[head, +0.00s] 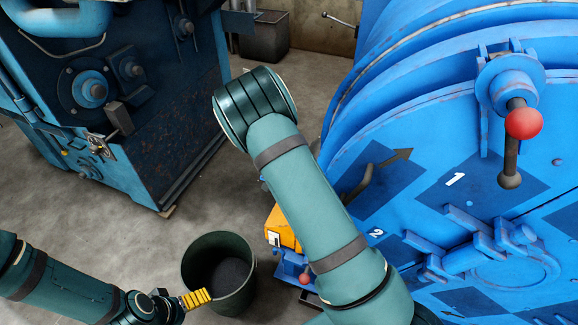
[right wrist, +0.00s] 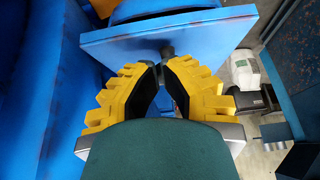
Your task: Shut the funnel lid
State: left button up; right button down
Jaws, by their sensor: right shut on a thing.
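In the right wrist view a flat blue panel (right wrist: 215,36), which looks like the funnel lid, fills the area ahead of my right gripper (right wrist: 163,74). A small dark knob or handle (right wrist: 166,52) is on the panel's near face. The yellow fingers are closed in around it, and the exact contact is partly hidden. In the head view my right gripper and this panel cannot be made out; my right arm crosses the middle of the picture. My left gripper (head: 196,299) is low at the left, beside a dark bin, and its finger opening is too small to judge.
The large blue drum machine (head: 400,110) stands at the right, with a red-balled lever (head: 523,123). A dark green bin (head: 243,250) stands on the floor near my left gripper. A dark blue machine (head: 150,150) is at the left. Concrete floor (head: 60,180) lies between them.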

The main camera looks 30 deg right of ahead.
pick_arm(q)
jog(key=shift+f, duration=0.3)
pick_arm(e)
jog(key=shift+s+a+f, duration=0.2)
jog(key=shift+a+f, duration=0.05)
jog(key=shift+f, duration=0.5)
